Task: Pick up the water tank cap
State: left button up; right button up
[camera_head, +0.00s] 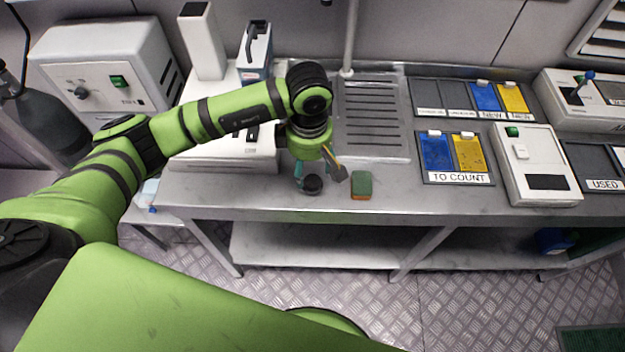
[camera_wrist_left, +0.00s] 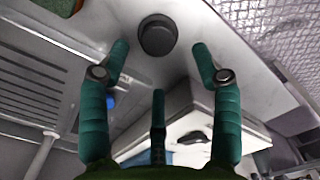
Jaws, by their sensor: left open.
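The water tank cap, a small round black cap (camera_head: 312,184), lies on the steel bench near its front edge. My left gripper (camera_head: 318,176) is just above and around it, fingers pointing down. In the left wrist view the cap (camera_wrist_left: 157,36) is a dark disc ahead of the fingertips, between their lines. The left gripper (camera_wrist_left: 160,62) is open and empty there, with teal fingers spread to both sides. I cannot tell from these views how far above the cap the fingertips are. My right gripper is not in view.
A green and orange sponge (camera_head: 361,185) lies right of the cap. A white machine (camera_head: 225,158) stands left behind the gripper. A slotted drain (camera_head: 372,120) and a vertical pole (camera_head: 350,40) are behind. A "TO COUNT" tray (camera_head: 455,178) is farther right. The bench's front edge is close.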

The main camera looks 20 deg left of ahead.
aim_at(313, 180)
pick_arm(q)
jog(key=f+p, duration=0.1)
jog(key=f, duration=0.1)
jog(key=d+f+p, duration=0.1)
jog(key=f, duration=0.1)
jog(key=shift+s+f, duration=0.2)
jog(key=shift+f, duration=0.45)
jog(key=c, duration=0.8)
jog(key=shift+r, duration=0.1)
